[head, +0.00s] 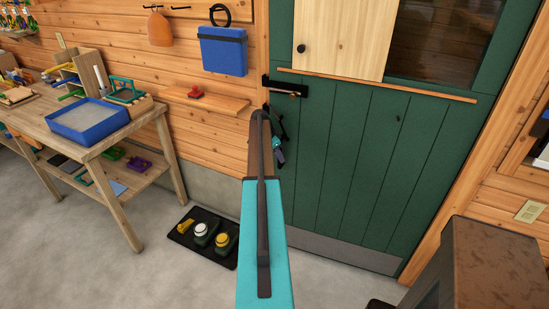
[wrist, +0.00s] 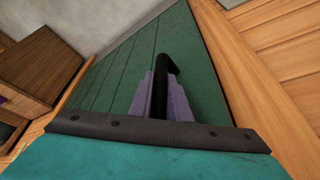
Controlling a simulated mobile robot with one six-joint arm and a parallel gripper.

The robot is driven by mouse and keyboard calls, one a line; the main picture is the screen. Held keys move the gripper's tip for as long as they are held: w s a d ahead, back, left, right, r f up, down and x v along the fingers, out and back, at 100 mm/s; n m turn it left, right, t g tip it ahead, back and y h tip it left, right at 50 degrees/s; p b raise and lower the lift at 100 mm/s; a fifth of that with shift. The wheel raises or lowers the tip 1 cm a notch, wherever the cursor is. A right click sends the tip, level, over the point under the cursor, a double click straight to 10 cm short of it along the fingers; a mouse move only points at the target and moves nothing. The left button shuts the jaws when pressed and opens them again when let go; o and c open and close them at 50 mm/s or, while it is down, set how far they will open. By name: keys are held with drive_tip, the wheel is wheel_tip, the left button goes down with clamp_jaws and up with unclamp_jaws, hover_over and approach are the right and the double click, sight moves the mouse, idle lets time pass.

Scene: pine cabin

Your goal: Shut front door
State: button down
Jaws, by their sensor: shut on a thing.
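The front door (head: 345,170) is green and planked, with a dark window and a pale wood panel in its upper half. It stands in or close to its frame; I cannot tell whether a gap is left at its left edge. A black handle (wrist: 158,85) is on the door. My gripper (head: 279,150) is at the door's left edge, with my teal arm reaching up to it. In the wrist view its purple-grey fingers (wrist: 160,100) are closed around the black handle. My arm hides part of the door's left edge.
A black latch (head: 285,87) sits above my gripper. A wooden workbench (head: 130,128) with a blue tray (head: 88,121) stands at left. A dark brown box-like thing (head: 500,265) is at lower right.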

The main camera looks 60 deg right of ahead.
drive_tip(key=c, duration=1.7)
unclamp_jaws()
drive_tip(key=shift+s, duration=0.6)
drive_tip(key=shift+o, duration=0.2)
drive_tip(key=shift+w+a, duration=0.1)
drive_tip(key=shift+w, duration=0.4)
drive_tip(key=b+v, duration=0.3)
drive_tip(key=v, duration=1)
drive_tip(key=shift+r+b, duration=0.3)
drive_tip(key=shift+r, duration=0.1)
